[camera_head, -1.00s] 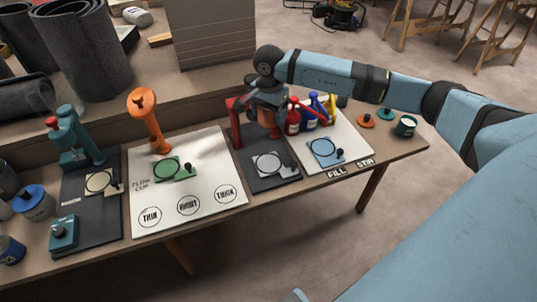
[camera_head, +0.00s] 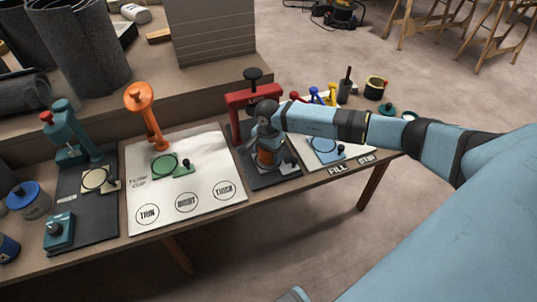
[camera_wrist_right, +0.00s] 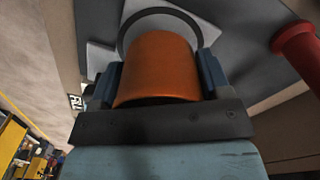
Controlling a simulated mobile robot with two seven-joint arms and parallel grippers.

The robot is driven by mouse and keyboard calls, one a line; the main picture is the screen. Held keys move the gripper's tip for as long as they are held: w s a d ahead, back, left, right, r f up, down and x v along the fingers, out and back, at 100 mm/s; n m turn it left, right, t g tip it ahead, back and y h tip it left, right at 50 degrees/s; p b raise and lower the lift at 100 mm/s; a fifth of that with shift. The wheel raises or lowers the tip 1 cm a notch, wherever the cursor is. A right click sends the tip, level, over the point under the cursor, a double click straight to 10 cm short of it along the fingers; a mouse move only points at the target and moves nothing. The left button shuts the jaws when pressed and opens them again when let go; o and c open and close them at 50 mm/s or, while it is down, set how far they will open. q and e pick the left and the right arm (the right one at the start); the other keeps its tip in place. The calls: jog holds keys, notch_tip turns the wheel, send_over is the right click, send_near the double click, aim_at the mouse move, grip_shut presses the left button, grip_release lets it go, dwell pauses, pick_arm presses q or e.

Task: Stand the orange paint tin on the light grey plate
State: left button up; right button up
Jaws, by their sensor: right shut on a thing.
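The orange paint tin (camera_head: 266,158) is upright between the fingers of my right gripper (camera_head: 267,153), which is shut on it. In the right wrist view the tin (camera_wrist_right: 158,68) fills the space between the two blue fingers (camera_wrist_right: 160,82). The light grey plate (camera_head: 288,168) is on the dark mat below the red press; the tin and gripper hide much of it. In the wrist view the plate (camera_wrist_right: 100,58) and its dark ring (camera_wrist_right: 188,17) show behind the tin. I cannot tell whether the tin's base touches the plate. My left gripper is not in view.
The red press (camera_head: 245,97) stands just behind the tin. To the left is a white flow-cup board (camera_head: 205,160) with a green plate (camera_head: 164,166) and an orange stand (camera_head: 146,112).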

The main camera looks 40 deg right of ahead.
jog(key=shift+f, duration=0.7)
jog(key=o, duration=1.1)
jog(key=shift+c, duration=0.2)
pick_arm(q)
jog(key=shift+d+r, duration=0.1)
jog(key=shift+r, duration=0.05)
